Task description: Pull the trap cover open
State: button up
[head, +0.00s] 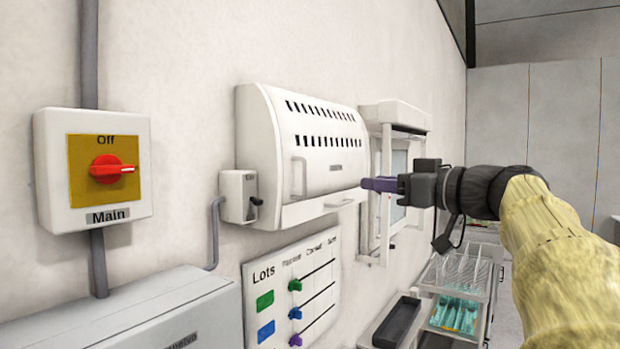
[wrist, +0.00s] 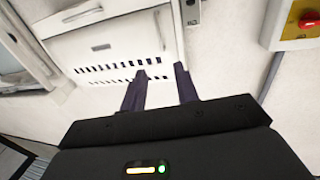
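The trap cover (head: 318,150) is the white, curved front of a wall box with two rows of dark slots. It looks closed. A thin upright handle (head: 299,178) is on its left side, and a small bar handle (head: 339,204) is at its lower edge. My gripper (head: 368,184) is at the right of the cover in the head view, with dark purple fingers pointing toward it. In the wrist view the cover (wrist: 120,50) appears upside down, and my gripper (wrist: 161,71) has its fingers apart with nothing between them. The upright handle (wrist: 159,30) appears beyond the fingertips, untouched as far as I see.
A main switch (head: 92,195) with a red knob is on the wall at left. A small grey box (head: 238,196) sits beside the trap. A white wall frame (head: 398,115) stands right of it. A Lots board (head: 290,300) hangs below, and a rack (head: 462,275) is at lower right.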

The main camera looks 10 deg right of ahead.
jog(key=shift+w+f, duration=0.1)
jog(key=shift+w, duration=0.05)
jog(key=p+x, duration=0.8)
jog(key=x, duration=0.9)
jog(key=shift+p, duration=0.3)
jog(key=shift+w+a+f, duration=0.1)
jog(key=shift+w, duration=0.05)
grip_shut()
